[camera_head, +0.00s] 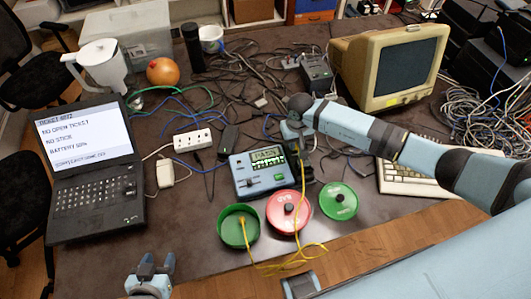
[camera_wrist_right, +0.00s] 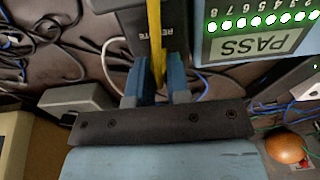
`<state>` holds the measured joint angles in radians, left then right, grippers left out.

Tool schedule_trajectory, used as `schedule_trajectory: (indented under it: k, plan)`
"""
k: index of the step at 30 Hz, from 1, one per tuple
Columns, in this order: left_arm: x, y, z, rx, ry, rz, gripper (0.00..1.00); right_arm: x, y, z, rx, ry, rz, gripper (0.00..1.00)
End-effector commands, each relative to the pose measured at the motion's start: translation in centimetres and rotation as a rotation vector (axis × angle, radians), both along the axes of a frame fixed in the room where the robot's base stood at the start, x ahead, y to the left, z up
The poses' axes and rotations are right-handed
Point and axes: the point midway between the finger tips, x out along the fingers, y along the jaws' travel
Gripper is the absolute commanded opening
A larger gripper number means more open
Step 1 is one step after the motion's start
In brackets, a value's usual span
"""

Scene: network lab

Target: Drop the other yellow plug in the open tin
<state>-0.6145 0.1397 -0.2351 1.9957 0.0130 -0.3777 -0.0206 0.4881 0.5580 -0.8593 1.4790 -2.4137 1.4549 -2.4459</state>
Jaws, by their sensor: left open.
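The open green tin (camera_head: 223,232) stands near the table's front edge, with one yellow plug (camera_head: 242,219) inside. A yellow cable (camera_head: 302,185) runs from the tin over the front edge and up to my right gripper (camera_head: 297,135). My right gripper, also in the right wrist view (camera_wrist_right: 160,85), is closed around the yellow cable end beside a black unit marked REMOTE (camera_wrist_right: 174,25); the plug there is mostly hidden by the fingers. The blue tester (camera_head: 262,172) shows PASS in the wrist view. My left gripper (camera_head: 157,264) is open and empty at the bottom left.
A laptop (camera_head: 92,190), power strip (camera_head: 192,140), orange ball-like fruit (camera_head: 163,71), monitor (camera_head: 390,65) and keyboard (camera_head: 398,180) surround tangled cables. The front left tabletop is clear.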

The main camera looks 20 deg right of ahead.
Motion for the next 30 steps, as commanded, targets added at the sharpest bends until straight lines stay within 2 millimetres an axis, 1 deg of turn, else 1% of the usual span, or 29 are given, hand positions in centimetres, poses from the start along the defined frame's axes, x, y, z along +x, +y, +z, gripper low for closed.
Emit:
schedule_trajectory:
  k: [2,20,30]
  plan:
    - [0.0,0.0,0.0,0.000,0.001,0.000,0.51,0.0,0.0,0.0,0.000,0.000,0.000,0.00]
    - [-0.1,0.0,0.0,0.001,0.004,0.000,0.51,0.0,0.0,0.4,0.000,-0.001,0.000,0.00]
    - [0.0,0.0,0.6,0.001,0.002,0.000,0.51,0.1,0.0,1.6,0.000,-0.002,0.001,0.00]
